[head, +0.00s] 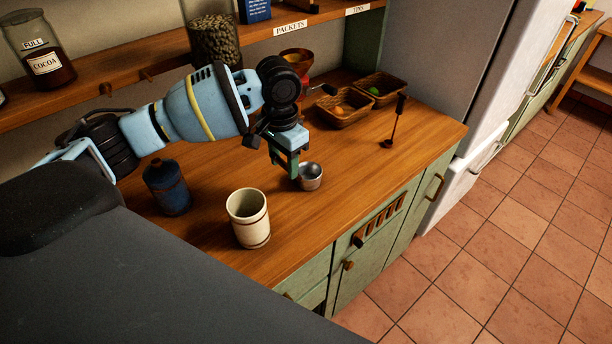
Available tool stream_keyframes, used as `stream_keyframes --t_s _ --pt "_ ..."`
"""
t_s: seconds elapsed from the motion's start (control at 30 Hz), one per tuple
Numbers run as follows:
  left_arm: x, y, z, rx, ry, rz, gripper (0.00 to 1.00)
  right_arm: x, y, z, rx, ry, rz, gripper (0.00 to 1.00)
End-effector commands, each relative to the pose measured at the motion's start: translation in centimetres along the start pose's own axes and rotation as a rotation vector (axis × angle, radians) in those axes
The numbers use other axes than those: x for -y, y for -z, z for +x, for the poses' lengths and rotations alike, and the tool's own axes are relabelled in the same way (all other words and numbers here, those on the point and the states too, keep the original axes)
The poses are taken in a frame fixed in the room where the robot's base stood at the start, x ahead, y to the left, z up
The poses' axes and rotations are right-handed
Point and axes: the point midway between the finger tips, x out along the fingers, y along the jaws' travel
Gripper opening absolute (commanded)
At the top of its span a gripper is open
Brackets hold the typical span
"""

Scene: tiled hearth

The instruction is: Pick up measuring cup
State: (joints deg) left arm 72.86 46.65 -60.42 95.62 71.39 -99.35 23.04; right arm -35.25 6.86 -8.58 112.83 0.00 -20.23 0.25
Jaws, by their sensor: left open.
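A small round metal cup, which looks like the measuring cup (311,178), stands on the wooden counter near its middle. My left gripper (291,166) reaches down from the left arm at the cup's left rim. Its jaws are open, and its fingers overlap the cup's left side in the head view. I cannot tell whether a finger is inside the cup or touching it. My right gripper is not in view.
A cream canister (248,218) and a dark blue bottle (167,187) stand left of the cup. A shelf (130,86) with jars runs above. The counter right of the cup is clear.

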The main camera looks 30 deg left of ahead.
Motion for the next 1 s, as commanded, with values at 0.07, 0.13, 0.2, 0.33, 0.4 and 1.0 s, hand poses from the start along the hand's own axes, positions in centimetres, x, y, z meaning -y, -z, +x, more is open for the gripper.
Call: stream_keyframes --t_s 0.07,0.13,0.2,0.33,0.4,1.0 --pt "0.0 0.0 -0.1 -0.001 0.000 -0.001 0.44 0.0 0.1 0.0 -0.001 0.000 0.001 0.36" --pt "0.0 0.0 -0.1 -0.001 0.000 -0.001 0.44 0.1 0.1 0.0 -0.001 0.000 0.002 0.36" --pt "0.0 0.0 -0.1 -0.001 0.000 -0.001 0.34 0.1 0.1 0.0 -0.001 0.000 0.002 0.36" --pt "0.0 0.0 -0.1 -0.001 0.000 -0.001 0.17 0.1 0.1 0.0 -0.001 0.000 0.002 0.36" --pt "0.0 0.0 -0.1 -0.001 0.000 -0.001 0.08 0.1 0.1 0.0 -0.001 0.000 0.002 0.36" --pt "0.0 0.1 -1.1 -0.004 0.000 -0.001 0.00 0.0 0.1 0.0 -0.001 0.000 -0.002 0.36"
